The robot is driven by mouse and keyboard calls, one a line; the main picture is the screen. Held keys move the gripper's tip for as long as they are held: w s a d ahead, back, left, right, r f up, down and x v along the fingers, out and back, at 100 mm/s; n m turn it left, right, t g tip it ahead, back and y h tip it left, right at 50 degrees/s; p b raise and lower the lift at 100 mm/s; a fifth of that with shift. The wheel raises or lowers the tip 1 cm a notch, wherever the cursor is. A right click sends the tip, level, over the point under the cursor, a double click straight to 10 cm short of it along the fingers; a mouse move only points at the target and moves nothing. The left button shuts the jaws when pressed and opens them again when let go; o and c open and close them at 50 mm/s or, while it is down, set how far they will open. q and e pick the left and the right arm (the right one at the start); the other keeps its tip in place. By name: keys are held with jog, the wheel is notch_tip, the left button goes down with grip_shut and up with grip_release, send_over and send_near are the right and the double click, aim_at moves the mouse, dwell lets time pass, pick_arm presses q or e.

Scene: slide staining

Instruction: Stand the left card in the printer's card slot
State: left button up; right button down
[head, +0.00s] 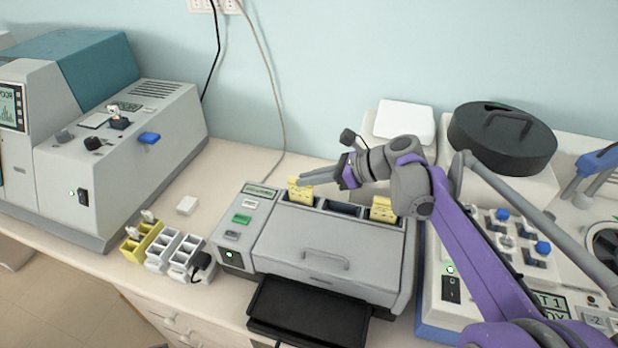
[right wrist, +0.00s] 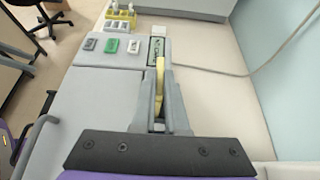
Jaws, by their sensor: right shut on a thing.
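The grey printer (head: 300,255) stands on the bench in the middle of the head view, with a long dark recess (head: 342,209) along its top. The yellow left card (head: 300,194) is upright at the recess's left end; I cannot tell how deep it sits. My right gripper (head: 304,180) is shut on its top. In the right wrist view the card (right wrist: 160,72) shows edge-on between the fingertips of the gripper (right wrist: 161,75). A second yellow card (head: 383,209) stands at the recess's right end. My left gripper is in neither view.
Left of the printer are a yellow rack (head: 143,243) and white racks (head: 163,249). A large grey instrument (head: 120,160) stands further left. A black tray (head: 307,312) juts from the printer's front. Behind on the right is a round black lidded vessel (head: 502,140).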

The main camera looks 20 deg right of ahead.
jog(key=shift+f, duration=0.25)
jog(key=c, duration=0.9)
grip_release()
jog(key=shift+r, duration=0.1)
jog(key=shift+c, duration=0.2)
jog(key=shift+s+d+r, duration=0.15)
jog(key=shift+d+r, duration=0.05)
jog(key=shift+r, duration=0.15)
jog(key=v, duration=1.1)
jog(key=shift+s, duration=0.15)
jog(key=shift+d+r, duration=0.1)
jog(key=shift+d, duration=0.05)
